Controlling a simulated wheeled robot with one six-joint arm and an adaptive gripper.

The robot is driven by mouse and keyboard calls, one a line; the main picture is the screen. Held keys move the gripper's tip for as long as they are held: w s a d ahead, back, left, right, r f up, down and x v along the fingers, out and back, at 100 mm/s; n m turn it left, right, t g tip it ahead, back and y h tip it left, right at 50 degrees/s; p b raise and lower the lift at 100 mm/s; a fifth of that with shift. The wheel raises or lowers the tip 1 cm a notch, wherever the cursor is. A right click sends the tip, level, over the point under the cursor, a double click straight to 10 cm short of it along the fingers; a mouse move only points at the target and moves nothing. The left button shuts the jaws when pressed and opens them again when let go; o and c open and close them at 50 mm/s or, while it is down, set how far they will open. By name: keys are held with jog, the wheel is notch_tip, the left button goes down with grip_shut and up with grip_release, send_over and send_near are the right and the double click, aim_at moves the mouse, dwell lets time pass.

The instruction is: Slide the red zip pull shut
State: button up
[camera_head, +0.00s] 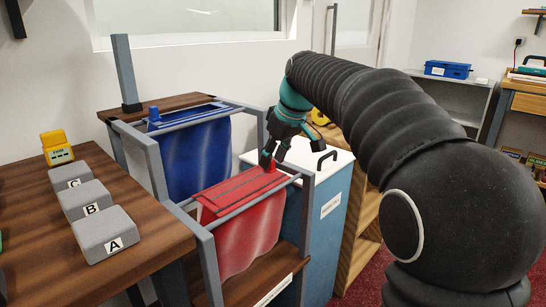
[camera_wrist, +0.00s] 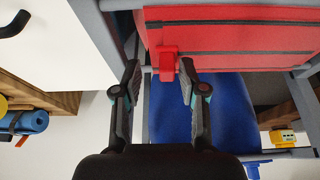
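The red pouch (camera_head: 250,229) hangs in a grey frame, with a dark zip line along its top. It shows in the wrist view (camera_wrist: 235,35) as a red panel with dark lines. The red zip pull (camera_wrist: 167,66) is a small block near the panel's left end. In the head view it sits at the right end of the zip, partly hidden by my fingers. My gripper (camera_head: 268,158) is at that end. In the wrist view my gripper (camera_wrist: 159,70) is open, its fingertips on either side of the pull, with a gap showing at the left finger.
A blue pouch (camera_head: 198,155) with a blue pull hangs behind the red one. Grey frame bars (camera_head: 235,215) run close beside the zip. A white-topped cabinet (camera_head: 325,167) with a black handle stands to the right. Grey blocks (camera_head: 105,235) lettered A, B, C sit on the wooden counter.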

jog(key=shift+a, duration=0.1)
jog(key=shift+s+r, duration=0.15)
jog(key=shift+r, duration=0.3)
jog(key=v, duration=1.1)
jog(key=s+d+f+m+h, duration=0.25)
jog(key=f+m, duration=0.35)
jog(key=f, duration=0.6)
jog(key=s+d+f+m, duration=0.1)
jog(key=s+f, duration=0.3)
jog(key=s, duration=0.4)
jog(key=s+d+f+t, duration=0.1)
jog(key=s+d+f, duration=0.2)
jog(key=s, duration=0.6)
jog(key=s+d+f+m+t, duration=0.1)
jog(key=s+d+f, duration=0.1)
jog(key=s+f, duration=0.3)
jog(key=shift+s+f+m+h, duration=0.3)
jog(key=shift+s+h, duration=0.05)
jog(key=shift+s, duration=1.5)
